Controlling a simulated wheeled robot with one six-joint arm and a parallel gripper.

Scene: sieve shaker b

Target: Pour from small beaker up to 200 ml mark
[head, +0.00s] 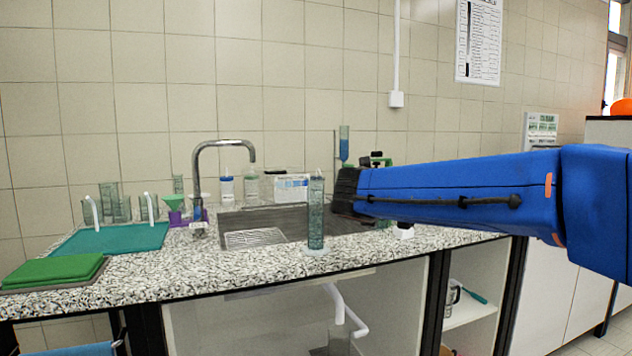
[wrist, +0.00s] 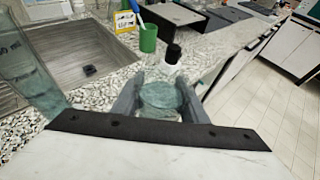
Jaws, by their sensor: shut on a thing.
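My gripper (wrist: 159,100) is shut on a small clear glass beaker (wrist: 160,94), seen between its two fingers in the wrist view. The beaker has a bluish-green tint; I cannot tell its liquid level. In the head view my gripper (head: 346,193) is a dark end at the arm's tip, and the beaker cannot be made out there. A tall glass measuring cylinder (head: 316,215) stands upright on the counter's front edge, just left of my gripper. It also shows at the left of the wrist view (wrist: 30,72), apart from the beaker. Its marks and fill level are unreadable.
The sink (head: 262,226) with a tap (head: 222,143) lies behind the cylinder. In the wrist view a green cup (wrist: 148,38) and a black-capped bottle (wrist: 172,55) stand beyond the beaker. Teal (head: 112,239) and green boards (head: 55,270) lie on the left counter.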

